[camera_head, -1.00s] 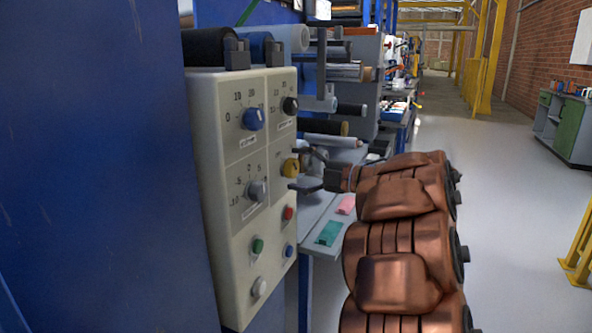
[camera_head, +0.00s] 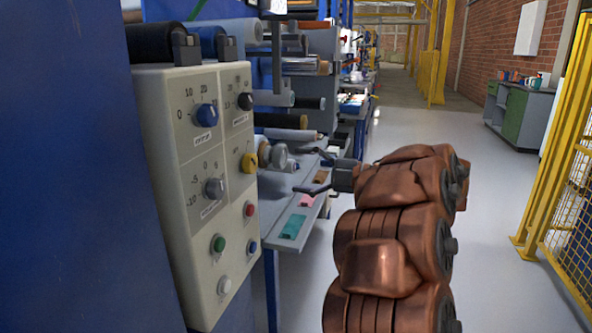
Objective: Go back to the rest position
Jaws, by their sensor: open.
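My gripper (camera_head: 318,173) is open and empty, with its two dark fingers spread apart and pointing left. It is at the end of my copper-coloured arm, right of the cream control panel (camera_head: 180,250). The fingers are apart from the panel's yellow knob (camera_head: 249,162). The panel also carries blue, black and grey knobs and red, green, white and blue buttons.
A blue machine wall (camera_head: 70,180) fills the left. Behind the panel are film rollers (camera_head: 285,121) and a grey shelf (camera_head: 290,205) with teal and pink pieces. A yellow fence (camera_head: 570,140) stands at right. Open floor (camera_head: 500,200) lies between the fence and my arm.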

